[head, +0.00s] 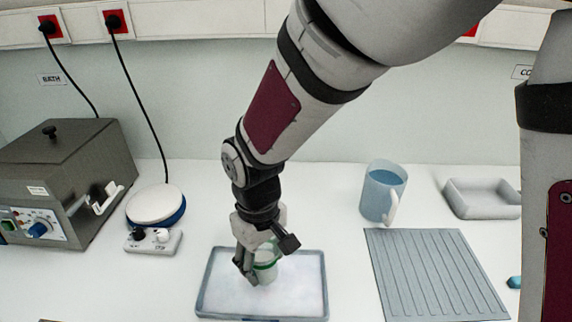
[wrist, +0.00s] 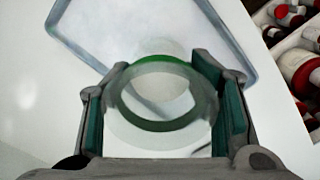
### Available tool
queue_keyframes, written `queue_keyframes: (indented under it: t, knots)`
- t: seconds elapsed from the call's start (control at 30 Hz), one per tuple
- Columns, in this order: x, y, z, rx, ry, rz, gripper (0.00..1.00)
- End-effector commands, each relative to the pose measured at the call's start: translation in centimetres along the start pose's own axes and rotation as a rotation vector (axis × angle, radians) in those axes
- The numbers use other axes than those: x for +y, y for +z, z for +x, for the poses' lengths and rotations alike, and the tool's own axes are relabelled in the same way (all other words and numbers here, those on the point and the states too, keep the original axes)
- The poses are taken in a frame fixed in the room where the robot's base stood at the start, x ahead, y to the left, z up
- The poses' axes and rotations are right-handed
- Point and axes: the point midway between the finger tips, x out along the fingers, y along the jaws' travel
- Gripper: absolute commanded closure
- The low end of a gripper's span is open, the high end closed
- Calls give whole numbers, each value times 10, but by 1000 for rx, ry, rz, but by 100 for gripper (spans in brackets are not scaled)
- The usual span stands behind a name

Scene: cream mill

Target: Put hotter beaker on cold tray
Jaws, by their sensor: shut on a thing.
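My gripper (head: 258,262) is shut on a clear beaker with a green band (head: 266,266). In the wrist view the beaker (wrist: 160,128) sits between the two finger pads of my gripper (wrist: 165,110), its round rim facing the camera. The tray (head: 318,285) is shallow, with a grey-blue rim and a whitish, frosty-looking floor. In the head view the beaker is over the tray's middle. In the wrist view the tray (wrist: 80,45) lies beyond the beaker. I cannot tell whether the beaker's base touches the tray floor. No second beaker of this kind shows.
A blue jug (head: 378,192) stands behind a grey ribbed mat (head: 435,275). An empty grey dish (head: 484,212) is at the back right. A round hotplate (head: 156,205) and a metal bath (head: 60,175) are left. Bottles (wrist: 298,70) show in the wrist view.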

Motion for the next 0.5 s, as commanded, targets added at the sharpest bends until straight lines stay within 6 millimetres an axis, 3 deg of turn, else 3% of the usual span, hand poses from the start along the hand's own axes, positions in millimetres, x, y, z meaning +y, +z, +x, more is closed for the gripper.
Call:
queue_keyframes:
  t: [0.3, 0.5]
  knots:
    - [-1, -2, 31, -3, -1, -1, 78]
    - [-1, -3, 35, 1, 0, 0, 78]
